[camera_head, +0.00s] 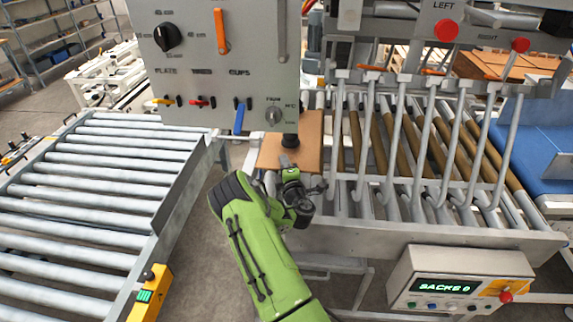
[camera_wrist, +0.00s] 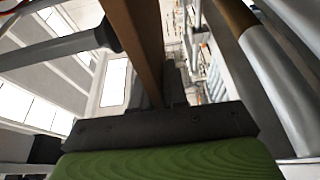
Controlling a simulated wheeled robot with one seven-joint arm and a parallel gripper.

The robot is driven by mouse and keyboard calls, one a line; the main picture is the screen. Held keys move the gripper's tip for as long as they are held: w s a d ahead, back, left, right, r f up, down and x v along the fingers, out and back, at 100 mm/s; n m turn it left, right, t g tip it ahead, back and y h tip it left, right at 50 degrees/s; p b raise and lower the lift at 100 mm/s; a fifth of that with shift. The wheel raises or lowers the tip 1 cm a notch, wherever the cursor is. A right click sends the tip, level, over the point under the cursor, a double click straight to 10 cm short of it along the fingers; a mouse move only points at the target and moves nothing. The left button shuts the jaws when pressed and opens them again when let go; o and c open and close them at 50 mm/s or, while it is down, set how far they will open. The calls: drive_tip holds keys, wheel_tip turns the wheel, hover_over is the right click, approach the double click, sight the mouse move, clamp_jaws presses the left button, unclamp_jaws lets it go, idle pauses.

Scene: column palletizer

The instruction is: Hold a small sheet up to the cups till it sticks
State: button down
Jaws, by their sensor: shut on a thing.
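A small brown sheet (camera_head: 311,128) is under the grey control panel in the head view. My gripper (camera_head: 286,163) is shut on its near edge. In the wrist view the sheet (camera_wrist: 137,38) shows nearly edge-on, rising from between my fingers (camera_wrist: 160,98). A dark suction cup (camera_head: 290,141) on a short stem is over the sheet's upper face. In the wrist view the cup (camera_wrist: 106,36), on a grey stem, is right beside the sheet's face. I cannot tell whether they touch. Any other cups are hidden.
The control panel (camera_head: 226,92) has a black dial, an orange lever and small coloured handles. A roller conveyor (camera_head: 108,181) lies left. A row of grey bars (camera_head: 437,140) stands over rollers at right. A display box (camera_head: 452,283) reads "SACKS 0" in front.

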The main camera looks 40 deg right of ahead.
drive_tip(key=shift+a+r, duration=0.15)
drive_tip(key=shift+a, duration=0.1)
drive_tip(key=shift+d+r, duration=0.1)
drive_tip(key=shift+d, duration=0.05)
drive_tip(key=shift+r+p, duration=0.45)
drive_tip(key=shift+r, duration=0.2)
idle(0.6)
drive_tip(key=c, duration=1.1)
unclamp_jaws()
